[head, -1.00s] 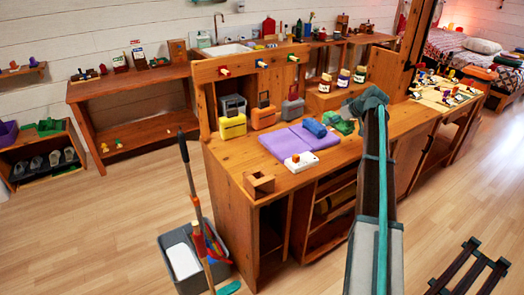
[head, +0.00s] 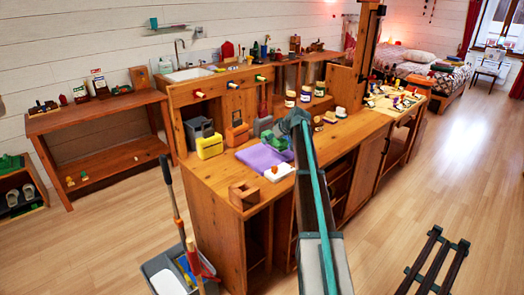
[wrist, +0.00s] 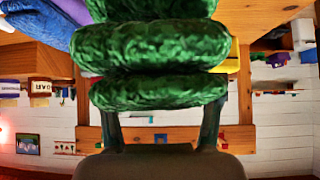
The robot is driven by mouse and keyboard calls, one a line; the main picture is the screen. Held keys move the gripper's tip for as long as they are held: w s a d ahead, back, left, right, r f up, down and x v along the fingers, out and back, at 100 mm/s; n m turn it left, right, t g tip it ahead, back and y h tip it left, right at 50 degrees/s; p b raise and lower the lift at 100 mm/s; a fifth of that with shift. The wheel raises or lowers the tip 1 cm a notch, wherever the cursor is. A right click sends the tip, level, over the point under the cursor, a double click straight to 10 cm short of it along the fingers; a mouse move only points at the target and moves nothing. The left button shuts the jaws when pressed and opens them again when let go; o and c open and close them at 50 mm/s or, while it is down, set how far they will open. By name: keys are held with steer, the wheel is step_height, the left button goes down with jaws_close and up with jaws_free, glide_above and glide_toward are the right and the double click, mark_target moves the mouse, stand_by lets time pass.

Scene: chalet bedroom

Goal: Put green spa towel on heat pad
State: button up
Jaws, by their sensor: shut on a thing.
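The green spa towel (wrist: 160,60) is a thick folded bundle filling the upper middle of the wrist view. My gripper (wrist: 160,125) is shut on it, with a dark finger showing at each side below the towel. A blue towel (wrist: 38,28) shows at upper left in the wrist view.
A tall wooden post (head: 368,40) rises behind. A grey bucket (head: 165,270) with long handles stands in front.

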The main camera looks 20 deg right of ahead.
steer(key=p+x, duration=0.1)
steer(key=x, duration=0.7)
steer(key=shift+w+f, duration=0.15)
step_height(320, 180, down, 3)
steer(key=shift+w+r+p, duration=0.1)
steer(key=shift+w+p, duration=0.1)
steer(key=shift+p, duration=0.65)
steer(key=shift+f, duration=0.4)
steer(key=shift+f, duration=0.15)
steer(key=o, duration=1.2)
